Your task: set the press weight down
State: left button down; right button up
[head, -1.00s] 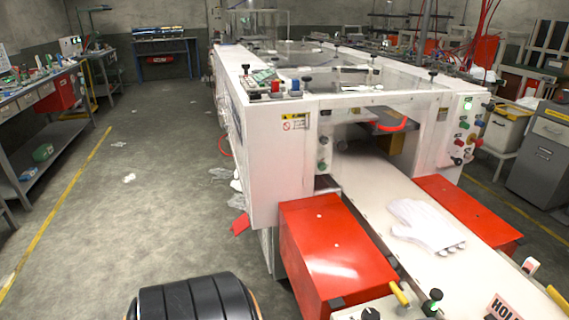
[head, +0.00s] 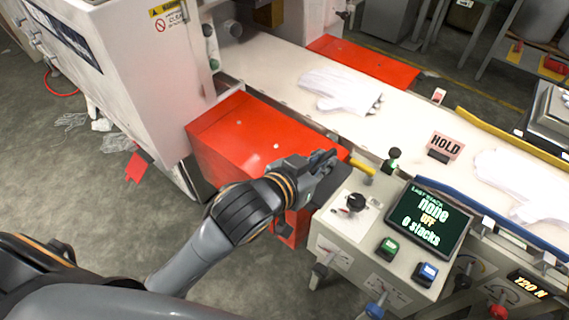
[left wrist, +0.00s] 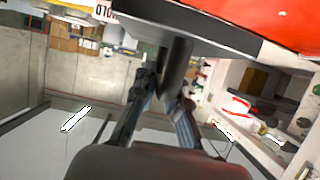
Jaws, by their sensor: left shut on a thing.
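I cannot tell whether this bar belongs to the lever. A small display (head: 527,283) at the lower right reads 120 N. My right gripper is not in view.
A screen (head: 430,222) shows "none", "OFF" and "0 stacks". A red cover (head: 235,130) lies left. White gloves (head: 340,88) lie on the belt by a HOLD sign (head: 445,145).

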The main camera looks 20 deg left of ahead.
pick_arm(q)
jog(key=w+a, duration=0.1)
jog(key=a+f, duration=0.1)
jog(key=w+a, duration=0.1)
jog(key=shift+w+a+f, duration=0.3)
jog(key=shift+w+f, duration=0.05)
jog(key=shift+f, duration=0.05)
jog(key=w+a+f, duration=0.2)
jog(key=f, duration=0.1)
jog(key=w+a+f+b, duration=0.1)
jog(key=f, duration=0.1)
jog(key=shift+a+f, duration=0.25)
jog(key=shift+a, duration=0.15)
jog(key=f, duration=0.3)
jog(key=shift+w+a+f+b, duration=0.2)
jog(key=shift+a+f+b, duration=0.05)
jog(key=shift+b, duration=0.1)
jog(key=shift+f, duration=0.1)
jog(key=c, duration=1.4)
grip_release()
jog(key=shift+s+f, duration=0.1)
jog(key=shift+f, duration=0.05)
